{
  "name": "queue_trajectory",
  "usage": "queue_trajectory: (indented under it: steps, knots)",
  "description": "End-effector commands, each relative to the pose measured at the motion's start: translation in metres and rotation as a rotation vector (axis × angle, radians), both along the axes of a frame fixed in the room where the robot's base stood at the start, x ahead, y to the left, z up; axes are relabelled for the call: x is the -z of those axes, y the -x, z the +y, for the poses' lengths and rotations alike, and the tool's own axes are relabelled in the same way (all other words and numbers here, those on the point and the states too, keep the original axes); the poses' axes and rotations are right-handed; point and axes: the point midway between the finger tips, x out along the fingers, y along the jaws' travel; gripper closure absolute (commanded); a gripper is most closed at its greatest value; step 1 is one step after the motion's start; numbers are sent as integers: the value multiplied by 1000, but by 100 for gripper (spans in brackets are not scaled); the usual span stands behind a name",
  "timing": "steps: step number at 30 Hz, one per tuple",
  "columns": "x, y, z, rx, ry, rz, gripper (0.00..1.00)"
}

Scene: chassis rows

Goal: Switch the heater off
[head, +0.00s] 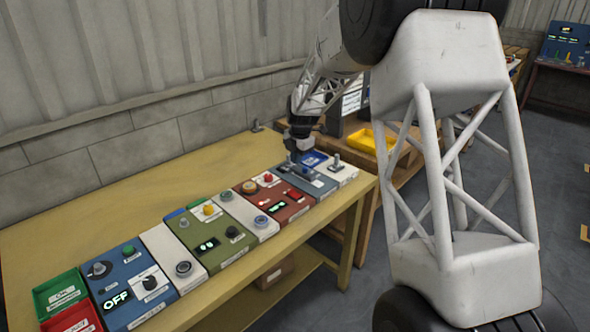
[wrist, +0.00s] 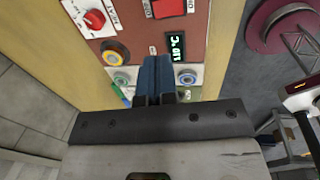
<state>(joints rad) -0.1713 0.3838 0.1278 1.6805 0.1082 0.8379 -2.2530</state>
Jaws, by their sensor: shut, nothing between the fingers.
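A red panel (head: 290,214) lies among the row of panels on the bench. Its display (wrist: 176,45) reads what looks like 110 °C in the wrist view. The rocker also shows in the head view (head: 294,195). In the head view my gripper (head: 292,160) is above the row's far end.
A white strip (wrist: 145,78) with round fittings borders the red panel. Green (head: 212,243) and blue (head: 124,282) panels stand further left; the blue one's display reads OFF. A blue-grey panel (head: 318,188) with raised fittings lies right of the red one.

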Motion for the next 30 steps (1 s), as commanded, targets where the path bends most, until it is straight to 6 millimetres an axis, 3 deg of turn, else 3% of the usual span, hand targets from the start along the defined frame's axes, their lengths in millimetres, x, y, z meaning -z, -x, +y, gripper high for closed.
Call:
queue_trajectory:
  steps: [8, 21, 30]
  knots:
    - [27, -2, 3, 0, 1, 2, 100]
    - [92, -9, 9, 0, 1, 2, 100]
    - [123, -12, 12, 0, 0, 0, 100]
